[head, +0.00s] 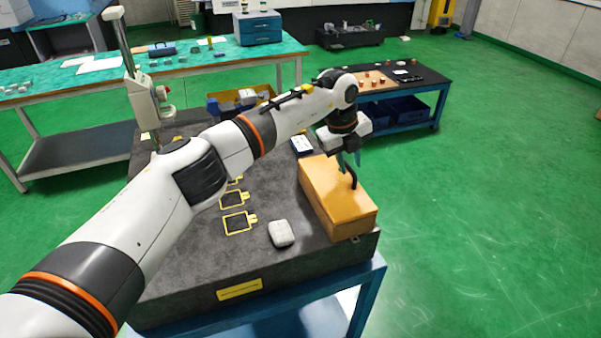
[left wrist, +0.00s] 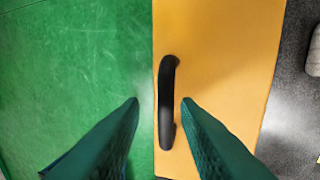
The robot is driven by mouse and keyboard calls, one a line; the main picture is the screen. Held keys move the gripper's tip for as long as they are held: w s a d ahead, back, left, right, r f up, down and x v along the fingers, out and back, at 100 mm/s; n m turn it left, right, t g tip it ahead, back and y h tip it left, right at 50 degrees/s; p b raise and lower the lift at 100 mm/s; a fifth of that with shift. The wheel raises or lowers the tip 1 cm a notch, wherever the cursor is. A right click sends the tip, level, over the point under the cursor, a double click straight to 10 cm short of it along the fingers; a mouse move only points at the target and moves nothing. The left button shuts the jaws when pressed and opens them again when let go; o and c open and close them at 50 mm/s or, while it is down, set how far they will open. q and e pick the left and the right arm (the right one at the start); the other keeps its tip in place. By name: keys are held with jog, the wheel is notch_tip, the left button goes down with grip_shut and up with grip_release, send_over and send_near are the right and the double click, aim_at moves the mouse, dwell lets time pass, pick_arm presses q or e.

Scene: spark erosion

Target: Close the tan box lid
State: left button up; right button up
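The tan box (head: 355,224) stands at the right edge of the dark slab. Its tan lid (head: 322,190) lies over the top, and I see no clear gap under it from here. A black bar handle (head: 353,179) is on the lid near its right edge. In the left wrist view the handle (left wrist: 168,102) lies along the edge of the lid (left wrist: 225,60). My left gripper (head: 348,160) is over the lid by the handle. Its green fingers (left wrist: 160,101) are apart, one on each side of the handle; contact cannot be told. My right gripper is out of view.
The dark slab (head: 190,270) carries a pale rounded block (head: 281,233) left of the box and yellow outlined frames (head: 238,223). A small white-and-blue item (head: 302,145) lies behind the box. Green floor (head: 480,200) to the right is clear.

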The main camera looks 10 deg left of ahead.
pick_arm(q)
jog(key=shift+r+p, duration=1.3)
jog(key=shift+r, duration=1.25)
jog(key=shift+f, duration=0.1)
